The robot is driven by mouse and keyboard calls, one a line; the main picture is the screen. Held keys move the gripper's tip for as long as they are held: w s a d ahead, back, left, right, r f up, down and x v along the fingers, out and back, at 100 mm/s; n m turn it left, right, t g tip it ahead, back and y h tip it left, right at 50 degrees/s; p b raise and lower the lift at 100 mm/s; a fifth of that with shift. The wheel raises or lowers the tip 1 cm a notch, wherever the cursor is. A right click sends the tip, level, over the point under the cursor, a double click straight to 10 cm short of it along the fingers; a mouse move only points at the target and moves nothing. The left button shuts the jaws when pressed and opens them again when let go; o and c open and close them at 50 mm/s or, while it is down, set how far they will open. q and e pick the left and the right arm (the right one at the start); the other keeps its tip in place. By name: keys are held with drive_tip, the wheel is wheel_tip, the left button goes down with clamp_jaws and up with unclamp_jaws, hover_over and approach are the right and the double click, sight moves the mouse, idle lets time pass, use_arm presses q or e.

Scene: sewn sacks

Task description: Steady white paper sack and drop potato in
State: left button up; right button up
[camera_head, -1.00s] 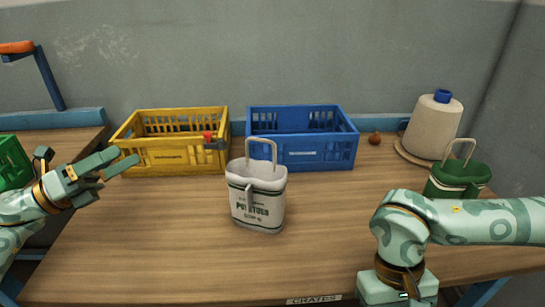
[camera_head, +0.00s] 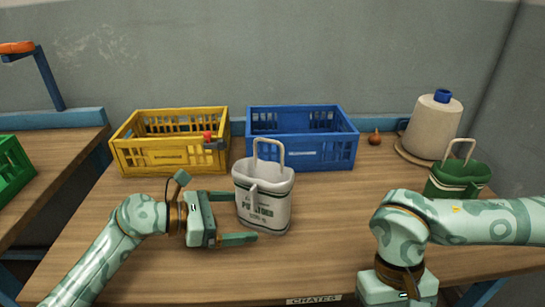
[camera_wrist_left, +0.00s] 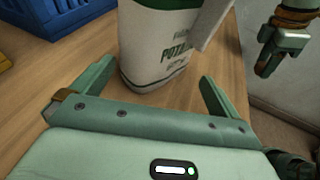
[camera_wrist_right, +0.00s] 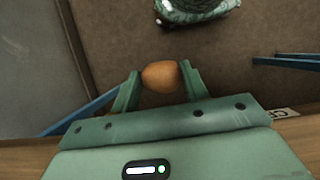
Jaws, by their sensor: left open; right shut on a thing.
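The white paper sack (camera_head: 263,208), with green print and a loop handle, stands upright mid-table in the head view. My left gripper (camera_head: 243,218) is open at its left side, with one finger in front of it. In the left wrist view, the sack (camera_wrist_left: 160,45) stands ahead of the open fingers, roughly between the tips (camera_wrist_left: 157,75). I cannot tell whether they touch it. In the right wrist view, my right gripper (camera_wrist_right: 160,74) is shut on the brown potato (camera_wrist_right: 159,77). Its fingers and the potato are out of the head view. The sack's inside is hidden.
A yellow crate (camera_head: 165,158) and a blue crate (camera_head: 300,157) stand behind the sack. A green sack (camera_head: 458,181), a twine cone (camera_head: 433,125) and a small onion-like object (camera_head: 375,138) are at right. Bare tabletop lies in front of the sack.

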use_arm(q)
drive_tip(key=shift+x, duration=1.8)
drive_tip(key=shift+c, duration=0.3)
clamp_jaws()
